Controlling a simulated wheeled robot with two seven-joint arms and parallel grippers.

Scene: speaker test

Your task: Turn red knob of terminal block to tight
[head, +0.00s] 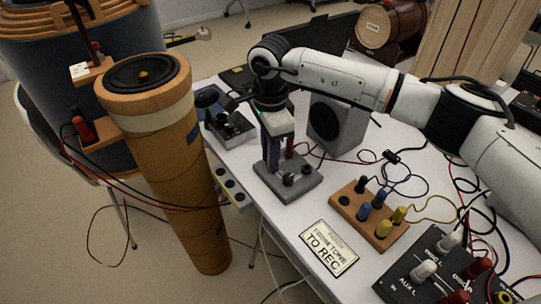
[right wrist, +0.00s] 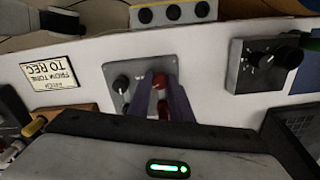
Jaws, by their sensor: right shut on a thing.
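My right gripper (head: 272,165) reaches down over the block. Its purple fingers (right wrist: 160,88) are shut on the red knob, one on each side. The red knob shows partly beside the fingers in the head view (head: 290,146). Any tight marking is too small to read.
A wooden block with coloured plugs (head: 369,215) and a "TO REC" card (head: 329,248) lie to the right and in front. A grey speaker (head: 338,122) stands behind. A tall brown cylinder (head: 165,160) stands left of the table. Loose cables cross the tabletop.

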